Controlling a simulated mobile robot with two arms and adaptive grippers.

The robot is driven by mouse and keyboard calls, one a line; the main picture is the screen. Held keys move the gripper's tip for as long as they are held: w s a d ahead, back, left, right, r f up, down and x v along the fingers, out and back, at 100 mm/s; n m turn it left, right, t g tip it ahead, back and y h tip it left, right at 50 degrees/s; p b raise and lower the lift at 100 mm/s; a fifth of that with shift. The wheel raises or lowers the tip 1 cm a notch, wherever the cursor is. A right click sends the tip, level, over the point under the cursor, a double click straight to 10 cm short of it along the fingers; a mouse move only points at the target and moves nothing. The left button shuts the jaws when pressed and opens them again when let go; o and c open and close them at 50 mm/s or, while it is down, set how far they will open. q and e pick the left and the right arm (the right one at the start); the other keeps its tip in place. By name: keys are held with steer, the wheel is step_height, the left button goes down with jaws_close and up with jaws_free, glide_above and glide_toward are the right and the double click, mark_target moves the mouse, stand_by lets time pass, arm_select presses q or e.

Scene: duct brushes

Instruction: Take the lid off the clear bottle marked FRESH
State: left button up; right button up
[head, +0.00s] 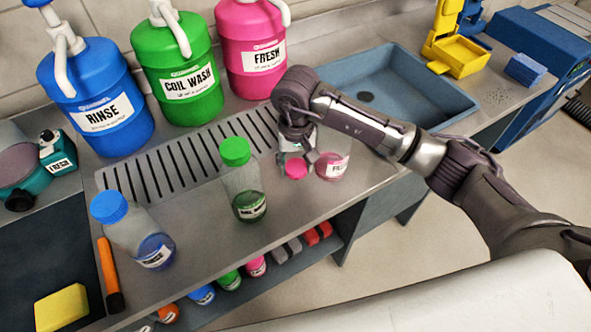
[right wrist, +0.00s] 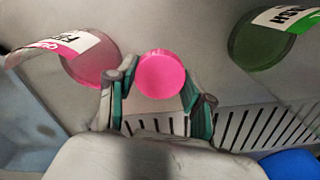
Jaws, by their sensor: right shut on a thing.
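The clear bottle marked FRESH (head: 333,163) stands on the counter with pink liquid in its base. Its upper part is partly behind my right arm. It also shows in the right wrist view (right wrist: 92,62), upper left. My right gripper (head: 297,158) is just left of the bottle in the head view, pointing down. It is shut on a round pink lid (head: 296,169), which is apart from the bottle. In the right wrist view the lid (right wrist: 161,74) sits between the two fingers. I cannot tell whether the lid touches the counter. My left gripper is not in view.
A green-lidded bottle (head: 242,180) and a blue-lidded bottle (head: 131,230) stand to the left. Blue (head: 95,98), green (head: 177,68) and pink (head: 253,50) jugs stand behind a slotted drain (head: 178,160). A sink (head: 385,90) lies at right.

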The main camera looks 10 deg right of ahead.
mark_target(296, 167)
step_height(296, 167, down, 4)
steer(key=shift+r+p, duration=0.1)
steer(key=shift+p, duration=0.4)
steer(key=shift+f, duration=0.25)
steer(key=o, duration=1)
steer(key=shift+r, duration=0.15)
step_height(296, 167, up, 11)
steer(key=b, duration=0.3)
steer(key=shift+r, duration=0.55)
